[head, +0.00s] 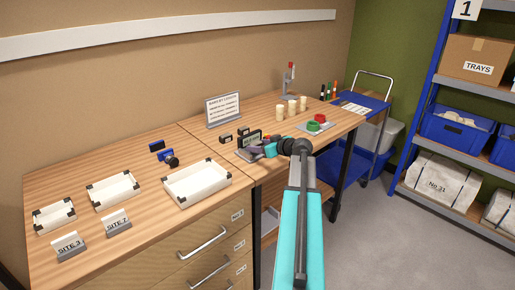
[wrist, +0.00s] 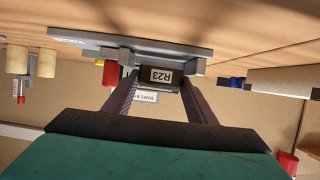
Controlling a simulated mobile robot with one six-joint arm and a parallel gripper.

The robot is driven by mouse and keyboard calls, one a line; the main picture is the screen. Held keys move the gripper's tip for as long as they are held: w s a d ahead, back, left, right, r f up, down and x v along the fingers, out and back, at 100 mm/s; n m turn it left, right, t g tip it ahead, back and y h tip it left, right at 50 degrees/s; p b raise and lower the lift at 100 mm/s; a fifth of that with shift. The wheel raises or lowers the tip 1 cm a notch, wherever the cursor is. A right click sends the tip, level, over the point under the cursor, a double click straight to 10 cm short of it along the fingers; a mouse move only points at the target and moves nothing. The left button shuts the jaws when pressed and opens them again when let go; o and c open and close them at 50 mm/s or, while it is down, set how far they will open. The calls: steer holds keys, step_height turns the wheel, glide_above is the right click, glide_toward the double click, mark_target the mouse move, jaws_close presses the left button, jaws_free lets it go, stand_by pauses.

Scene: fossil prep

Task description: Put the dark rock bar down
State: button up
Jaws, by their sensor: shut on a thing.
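My gripper (wrist: 160,88) is shut on the dark rock bar (wrist: 160,82), which carries a white R23 label, upside down in the wrist view. The bar sits between the two fingertips, close to a grey stand (wrist: 190,47) with raised blocks. I cannot tell whether the bar touches the stand. In the head view my gripper (head: 263,150) is low over the front edge of the right-hand bench, and a grey piece (head: 246,155) shows beside it. The arm and jaws hide most of the bar there.
Dark labelled blocks (head: 248,137) stand just behind my gripper.

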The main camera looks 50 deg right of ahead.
steer(key=shift+f, duration=0.1)
steer(key=o, duration=1.2)
steer(key=shift+a+f, duration=0.15)
steer(key=shift+r+p, duration=0.25)
steer(key=shift+p, duration=0.1)
steer(key=shift+w+r+p, duration=0.1)
steer(key=shift+r+p, duration=0.4)
steer(key=shift+p, duration=0.25)
steer(key=shift+s, duration=0.35)
steer(key=b+v, duration=0.3)
steer(key=v, duration=0.8)
steer(key=shift+s+r, duration=0.2)
steer(key=shift+r, duration=0.05)
